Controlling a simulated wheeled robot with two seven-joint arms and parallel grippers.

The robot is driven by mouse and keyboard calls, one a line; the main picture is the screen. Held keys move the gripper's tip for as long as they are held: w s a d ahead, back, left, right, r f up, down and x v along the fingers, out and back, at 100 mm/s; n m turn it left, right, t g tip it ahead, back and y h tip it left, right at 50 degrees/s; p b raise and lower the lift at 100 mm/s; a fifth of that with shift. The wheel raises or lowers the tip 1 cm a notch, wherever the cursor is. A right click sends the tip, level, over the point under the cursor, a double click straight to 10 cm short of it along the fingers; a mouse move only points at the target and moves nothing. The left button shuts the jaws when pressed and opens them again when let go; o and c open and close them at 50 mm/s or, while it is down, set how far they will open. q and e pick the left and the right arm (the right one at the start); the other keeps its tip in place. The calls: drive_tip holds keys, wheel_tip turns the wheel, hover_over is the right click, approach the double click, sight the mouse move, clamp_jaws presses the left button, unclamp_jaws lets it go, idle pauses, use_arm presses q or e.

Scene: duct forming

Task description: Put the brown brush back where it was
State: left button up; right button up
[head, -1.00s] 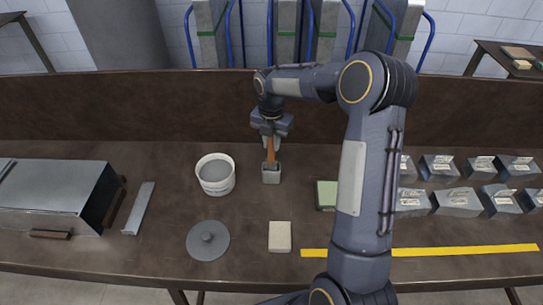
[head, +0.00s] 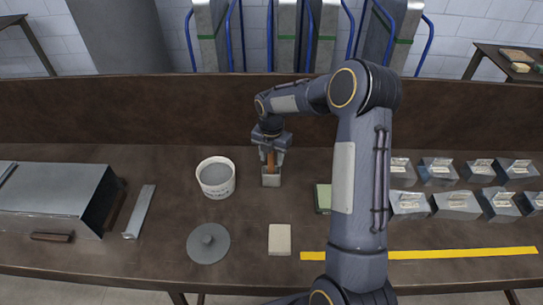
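The brown brush (head: 271,158) stands upright with its lower end at a small grey block-like holder (head: 271,181) in the middle of the table. Only part of its brown handle shows. My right gripper (head: 272,161) points straight down over it, with the fingers beside the handle. Whether the fingers press on the handle is too small to tell. My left gripper is not in view.
A white bucket (head: 216,190) of grey material stands close left of the holder. A round grey disc with a knob (head: 208,243), a pale block (head: 279,239) and a green block (head: 323,198) lie nearby. A metal duct (head: 50,190) is at left. Several metal pieces (head: 457,204) stand at right.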

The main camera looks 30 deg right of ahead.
drive_tip(key=shift+r, duration=0.15)
wheel_tip(320, 180, up, 12)
drive_tip(key=shift+f+b, duration=0.1)
drive_tip(key=shift+b, duration=0.45)
drive_tip(key=s+a+r+m+t+y, duration=0.1)
drive_tip(key=s+a+r+m, duration=0.1)
drive_tip(key=s+r+m, duration=0.35)
drive_tip(key=s+a+r+m+t, duration=0.1)
drive_tip(key=s+a+r+m, duration=0.1)
drive_tip(key=s+m, duration=0.5)
drive_tip(key=s+a+f+m+t+y, duration=0.1)
drive_tip(key=s+a+f+m, duration=0.1)
drive_tip(key=s+a+m, duration=0.2)
drive_tip(key=s+a+f+m+t+y, duration=0.1)
drive_tip(key=s+a+f+m+t, duration=0.1)
drive_tip(key=s+m, duration=0.8)
drive_tip(key=s+a, duration=0.1)
drive_tip(key=s, duration=0.1)
drive_tip(key=shift+s+a+t+y, duration=0.3)
drive_tip(key=shift+s+a+y, duration=0.05)
drive_tip(key=shift+y, duration=0.05)
